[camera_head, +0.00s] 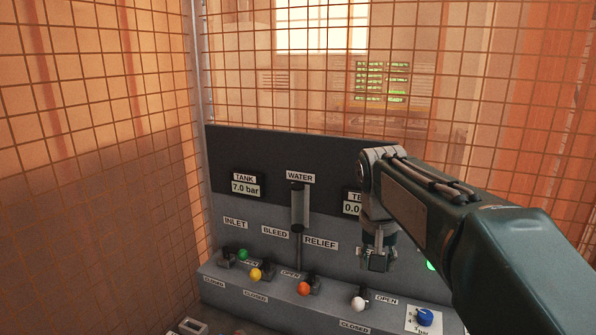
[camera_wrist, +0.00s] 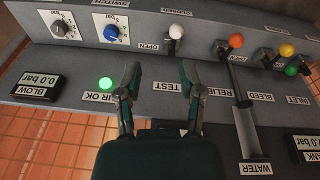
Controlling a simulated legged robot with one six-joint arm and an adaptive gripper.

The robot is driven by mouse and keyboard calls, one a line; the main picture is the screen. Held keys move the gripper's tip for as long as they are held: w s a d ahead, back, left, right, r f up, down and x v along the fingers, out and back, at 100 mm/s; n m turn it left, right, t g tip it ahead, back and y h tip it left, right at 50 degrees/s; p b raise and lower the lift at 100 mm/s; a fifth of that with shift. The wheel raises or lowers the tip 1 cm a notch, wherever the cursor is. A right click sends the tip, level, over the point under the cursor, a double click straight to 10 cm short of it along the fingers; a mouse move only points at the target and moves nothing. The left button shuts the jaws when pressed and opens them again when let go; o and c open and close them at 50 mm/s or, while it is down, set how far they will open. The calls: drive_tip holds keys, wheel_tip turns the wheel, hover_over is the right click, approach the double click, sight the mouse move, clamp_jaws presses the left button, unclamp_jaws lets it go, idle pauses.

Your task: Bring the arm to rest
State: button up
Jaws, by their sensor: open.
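My arm (camera_head: 415,205) reaches in from the right in the head view and bends down at its far end. My gripper (camera_head: 377,262) hangs in front of the grey panel (camera_head: 330,265), right of the RELIEF label. In the wrist view, where the panel appears upside down, my gripper (camera_wrist: 160,82) has its two fingers apart with nothing between them. The TEST label (camera_wrist: 172,87) shows behind the gap. I cannot tell the exact distance from the fingertips to the panel.
Levers with green (camera_head: 243,254), yellow (camera_head: 255,274), orange (camera_head: 303,288) and white (camera_head: 358,304) knobs stand along the panel's ledge. A blue dial (camera_head: 424,317) is right of them. A green lamp (camera_wrist: 106,83) is lit. Wire mesh (camera_head: 100,130) stands left and behind.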

drive_tip(key=s+f+n+t, duration=0.1)
drive_tip(key=s+f+t, duration=0.1)
drive_tip(key=s, duration=0.9)
drive_tip(key=s+f+n+t+y, duration=0.1)
drive_tip(key=s+f, duration=0.4)
drive_tip(key=s, duration=0.6)
drive_tip(key=shift+d+f+n+t, duration=0.3)
drive_tip(key=shift+d+t, duration=0.1)
drive_tip(key=shift+t, duration=0.1)
